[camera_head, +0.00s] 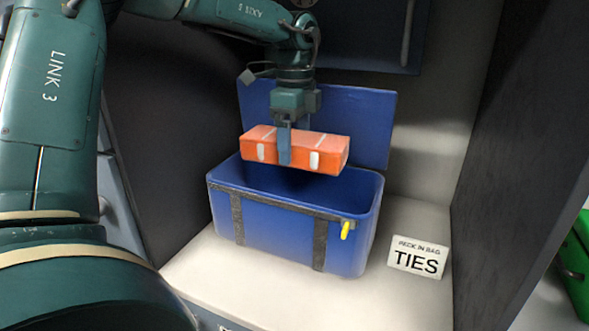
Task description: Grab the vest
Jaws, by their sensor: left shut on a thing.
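The vest (325,152) shows as a folded orange bundle with white stripes. My left gripper (285,150) comes down from above and is shut on the vest near its middle. The vest is held roughly level above the open mouth of a blue box (275,235). The box has dark straps, a yellow tag (346,230) and a raised lid (365,125) behind it. The inside of the box is mostly dark and partly hidden. My right gripper is not in view.
The box stands on a pale shelf (240,285) between dark side walls (520,180). A white sign (418,257) reading "TIES" stands right of the box. A green object (575,265) shows at the right edge.

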